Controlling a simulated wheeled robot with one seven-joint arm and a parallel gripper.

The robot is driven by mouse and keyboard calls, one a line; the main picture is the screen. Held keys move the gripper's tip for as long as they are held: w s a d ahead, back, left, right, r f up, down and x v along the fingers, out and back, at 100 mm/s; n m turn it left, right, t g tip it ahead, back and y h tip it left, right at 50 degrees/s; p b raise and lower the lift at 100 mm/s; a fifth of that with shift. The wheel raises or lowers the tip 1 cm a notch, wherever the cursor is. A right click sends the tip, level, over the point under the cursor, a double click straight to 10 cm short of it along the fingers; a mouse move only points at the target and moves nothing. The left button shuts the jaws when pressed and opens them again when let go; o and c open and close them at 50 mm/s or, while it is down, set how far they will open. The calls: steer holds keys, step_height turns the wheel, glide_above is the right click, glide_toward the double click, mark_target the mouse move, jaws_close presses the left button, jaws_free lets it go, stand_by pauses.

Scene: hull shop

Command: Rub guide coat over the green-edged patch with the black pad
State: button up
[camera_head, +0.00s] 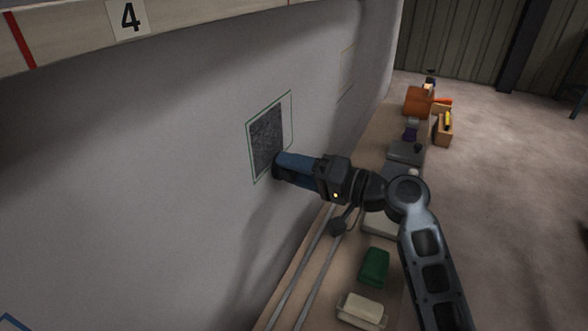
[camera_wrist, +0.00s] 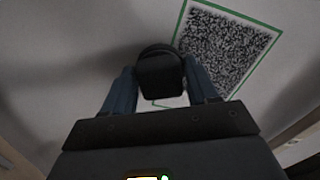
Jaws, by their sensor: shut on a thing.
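The green-edged patch (camera_head: 266,139) is on the grey hull wall. Dark speckled guide coat covers most of it, and a paler strip shows along its right side in the head view. The coated patch also shows at the upper right of the wrist view (camera_wrist: 225,50). My gripper (camera_head: 278,168) is at the patch's lower right. In the wrist view its blue fingers (camera_wrist: 160,85) are shut on the black pad (camera_wrist: 160,76), which is at the patch's lower left there. I cannot tell whether the pad touches the wall.
A bench (camera_head: 296,262) runs along the wall below my arm. The floor on the right is open.

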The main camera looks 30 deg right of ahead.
steer(key=shift+s+d, duration=0.25)
steer(key=shift+s, duration=0.1)
steer(key=shift+d, duration=0.1)
steer(key=shift+w+d+r+b, duration=0.1)
steer(key=shift+w+d+b, duration=0.35)
steer(key=shift+w+d, duration=0.55)
steer(key=shift+w+a, duration=0.25)
steer(key=shift+w, duration=0.15)
stand_by(0.5)
